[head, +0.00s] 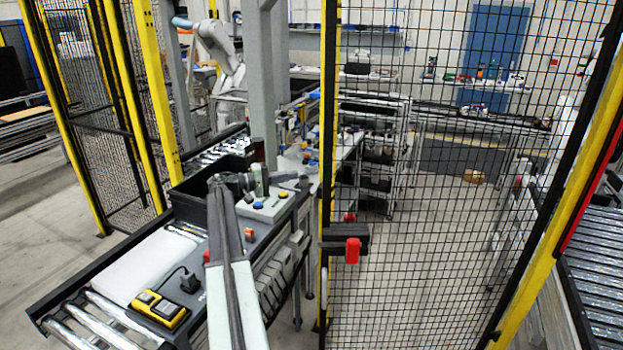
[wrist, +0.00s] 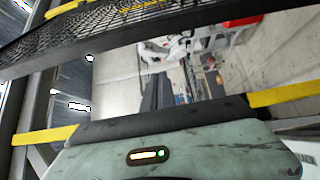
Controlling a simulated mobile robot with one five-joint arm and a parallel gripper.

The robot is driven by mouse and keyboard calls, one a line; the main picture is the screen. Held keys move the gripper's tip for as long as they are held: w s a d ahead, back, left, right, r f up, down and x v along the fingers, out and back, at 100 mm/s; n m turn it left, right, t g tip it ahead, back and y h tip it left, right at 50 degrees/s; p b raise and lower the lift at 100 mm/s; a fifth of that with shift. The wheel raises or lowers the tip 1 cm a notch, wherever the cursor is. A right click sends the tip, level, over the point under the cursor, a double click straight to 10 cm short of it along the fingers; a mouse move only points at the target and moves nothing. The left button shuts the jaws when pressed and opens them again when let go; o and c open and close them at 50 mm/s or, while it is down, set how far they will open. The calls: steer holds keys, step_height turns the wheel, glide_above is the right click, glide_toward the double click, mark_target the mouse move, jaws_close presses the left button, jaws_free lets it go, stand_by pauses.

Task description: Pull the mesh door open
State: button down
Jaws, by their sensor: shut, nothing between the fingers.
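The mesh door (head: 440,200) is a black wire panel in the centre and right of the head view, between yellow-and-black uprights. A black latch block (head: 345,240) with red knobs sits at its left edge, about mid-height. I cannot tell whether the door stands slightly ajar. My arm rises from the bottom centre, and my gripper (head: 290,177) is shut and empty, up and left of the latch and apart from it in the picture. In the wrist view, black mesh (wrist: 110,25) crosses the top; the latch is not clearly seen there.
A roller conveyor (head: 130,275) with a yellow-and-black device (head: 160,308) lies at left, below my arm. A grey control box (head: 265,207) with buttons is close to my gripper. Another roller conveyor (head: 595,260) stands at far right. Bare floor (head: 430,260) shows behind the mesh.

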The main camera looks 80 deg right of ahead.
steer(key=s+d, duration=0.1)
steer(key=s, duration=0.8)
